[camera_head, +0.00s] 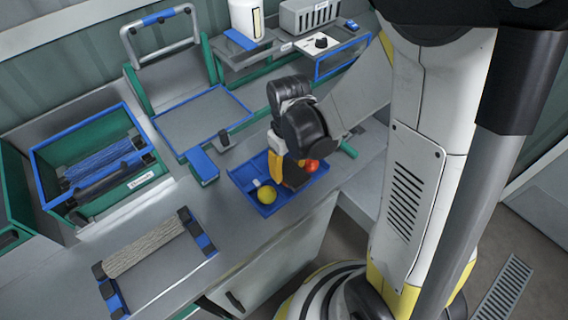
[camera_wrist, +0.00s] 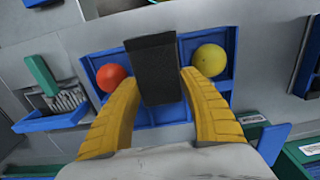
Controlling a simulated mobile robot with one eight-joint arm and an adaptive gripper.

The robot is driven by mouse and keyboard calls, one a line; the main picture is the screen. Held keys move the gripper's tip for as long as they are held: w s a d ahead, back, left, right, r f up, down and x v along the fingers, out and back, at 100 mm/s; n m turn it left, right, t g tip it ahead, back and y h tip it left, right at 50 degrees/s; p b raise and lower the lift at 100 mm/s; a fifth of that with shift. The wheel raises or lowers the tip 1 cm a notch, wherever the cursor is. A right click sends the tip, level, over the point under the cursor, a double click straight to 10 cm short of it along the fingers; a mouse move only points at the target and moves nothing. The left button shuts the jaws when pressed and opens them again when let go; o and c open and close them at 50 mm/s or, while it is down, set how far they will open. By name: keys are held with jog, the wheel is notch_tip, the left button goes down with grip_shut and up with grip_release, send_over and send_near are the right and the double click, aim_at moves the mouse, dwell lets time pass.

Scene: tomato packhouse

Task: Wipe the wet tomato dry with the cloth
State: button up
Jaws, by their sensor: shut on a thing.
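A red tomato (camera_head: 312,166) and a yellow tomato (camera_head: 267,195) are in a shallow blue tray (camera_head: 245,178) on the bench. In the wrist view the red tomato (camera_wrist: 111,77) is at the left and the yellow one (camera_wrist: 209,60) at the right. My gripper (camera_wrist: 157,82) is above the tray, its yellow fingers shut on a dark, block-shaped thing (camera_wrist: 155,62) between the two tomatoes. I cannot tell whether this is the cloth, or whether it touches the tray. In the head view my gripper (camera_head: 289,178) hides part of the tray. I cannot see which tomato is wet.
A green-handled brush (camera_wrist: 40,75) is beside the tray in the wrist view. Left of the tray in the head view are a blue block-like holder (camera_head: 203,165) and a roller frame (camera_head: 145,248). A green crate with a blue rim (camera_head: 88,130) stands farther left. Bare bench shows in front.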

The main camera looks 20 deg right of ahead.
jog(key=shift+s+d, duration=0.2)
jog(key=shift+s, duration=0.45)
jog(key=shift+w, duration=0.15)
jog(key=shift+w+a+b, duration=0.1)
jog(key=shift+w+a, duration=0.15)
jog(key=shift+w, duration=0.4)
jog(key=shift+w+a+b, duration=0.1)
jog(key=shift+w+a, duration=0.1)
jog(key=shift+w, duration=0.5)
jog(key=shift+w+a+b, duration=0.1)
jog(key=shift+w+a, duration=0.15)
jog(key=shift+w, duration=0.4)
jog(key=shift+r, duration=0.15)
notch_tip(320, 180, up, 6)
jog(key=p, duration=0.4)
jog(key=shift+p, duration=0.3)
jog(key=shift+f, duration=0.25)
